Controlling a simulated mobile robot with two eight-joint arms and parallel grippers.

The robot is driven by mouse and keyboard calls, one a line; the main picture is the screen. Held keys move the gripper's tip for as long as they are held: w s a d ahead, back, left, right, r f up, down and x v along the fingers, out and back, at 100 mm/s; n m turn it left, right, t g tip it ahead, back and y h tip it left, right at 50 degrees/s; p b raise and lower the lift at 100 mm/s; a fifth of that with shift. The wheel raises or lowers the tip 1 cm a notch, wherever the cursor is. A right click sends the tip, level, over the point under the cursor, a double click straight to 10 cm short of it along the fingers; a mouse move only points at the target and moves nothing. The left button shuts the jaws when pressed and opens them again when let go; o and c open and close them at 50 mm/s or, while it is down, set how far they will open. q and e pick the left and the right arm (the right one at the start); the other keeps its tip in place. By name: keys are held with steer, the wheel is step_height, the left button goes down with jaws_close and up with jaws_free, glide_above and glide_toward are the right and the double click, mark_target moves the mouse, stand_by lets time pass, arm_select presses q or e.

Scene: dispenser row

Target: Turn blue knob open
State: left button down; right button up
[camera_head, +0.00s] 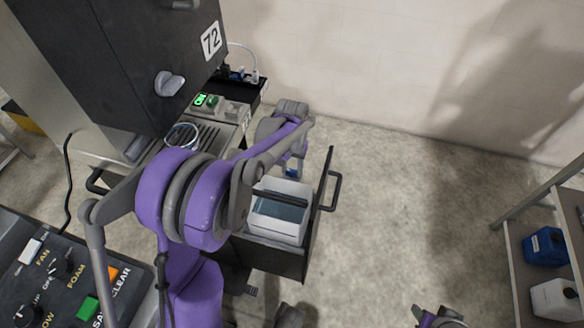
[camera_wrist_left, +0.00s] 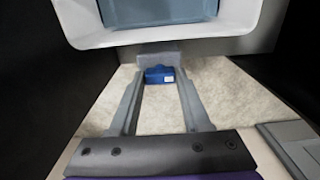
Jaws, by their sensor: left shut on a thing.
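The blue knob (camera_wrist_left: 160,74) is a small blue block with a pale label, below the rim of a white container in the left wrist view. A bit of blue also shows by the left gripper (camera_head: 292,168) in the head view. My left gripper's fingers (camera_wrist_left: 159,85) stand on both sides of the knob and are shut on it. Its turn angle is hard to tell. My right gripper (camera_head: 440,317) shows only in part at the bottom edge, and its jaws are unclear.
The white container (camera_head: 280,231) holds liquid and sits in an open dark drawer (camera_head: 282,261) with a handle (camera_head: 335,190). A dark dispenser (camera_head: 130,60) marked 72 stands at upper left. A button panel (camera_head: 60,275) is at lower left. A shelf with jugs (camera_head: 547,247) stands right.

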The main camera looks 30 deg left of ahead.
mark_target(292, 171)
stand_by(0.4)
arm_select(q)
steer(key=shift+c, duration=1.8)
jaws_free()
step_height(292, 171, up, 11)
steer(key=p, duration=0.1)
steer(key=shift+f, duration=0.1)
